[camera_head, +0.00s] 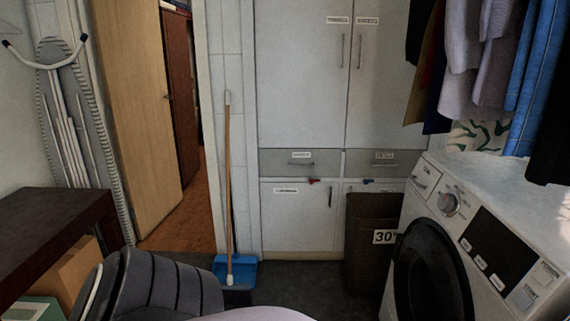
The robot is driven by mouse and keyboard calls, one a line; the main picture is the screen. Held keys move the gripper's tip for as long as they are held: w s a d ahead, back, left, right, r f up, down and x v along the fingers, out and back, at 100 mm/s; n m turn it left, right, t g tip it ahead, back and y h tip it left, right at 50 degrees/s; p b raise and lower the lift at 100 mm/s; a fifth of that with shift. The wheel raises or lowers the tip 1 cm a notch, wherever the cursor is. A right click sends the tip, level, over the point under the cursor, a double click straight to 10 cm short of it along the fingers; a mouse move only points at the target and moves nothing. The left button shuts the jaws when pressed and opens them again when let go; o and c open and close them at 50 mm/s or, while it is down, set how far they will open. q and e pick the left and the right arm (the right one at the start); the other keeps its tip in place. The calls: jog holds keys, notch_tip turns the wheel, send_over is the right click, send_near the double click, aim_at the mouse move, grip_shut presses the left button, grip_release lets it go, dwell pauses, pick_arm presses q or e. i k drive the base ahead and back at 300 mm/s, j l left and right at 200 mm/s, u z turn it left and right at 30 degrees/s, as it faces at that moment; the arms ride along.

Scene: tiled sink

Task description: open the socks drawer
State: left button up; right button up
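Two grey drawers sit side by side in the white cabinet wall ahead, the left drawer (330,164) and the right drawer (409,160). Each has a small white label and a handle. The left drawer's label (301,155) and the right drawer's label (384,156) are too small to read, so I cannot tell which is the socks drawer. Both drawers look closed. Neither of my grippers is in view.
A brown bin (372,235) marked 30 stands before the right lower cabinet. A white washing machine (480,235) is on the right, with clothes hanging above. A broom (227,170) and blue dustpan (243,272) stand left. A grey ribbed basket (165,288) is bottom left.

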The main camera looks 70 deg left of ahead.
aim_at(325, 162)
jog(key=u, duration=2.1)
jog(key=i+z, duration=0.15)
jog(key=i, duration=0.35)
jog(key=i+j+z, duration=0.15)
jog(key=i, duration=0.4)
jog(key=i+j+z, duration=0.15)
jog(key=i, duration=0.35)
jog(key=i+j+z, duration=0.15)
jog(key=i, duration=0.35)
jog(key=i+j+z, duration=0.15)
jog(key=i+j, duration=0.15)
jog(key=i, duration=0.2)
jog(key=i+j+z, duration=0.15)
jog(key=i+j, duration=0.15)
jog(key=i, duration=0.2)
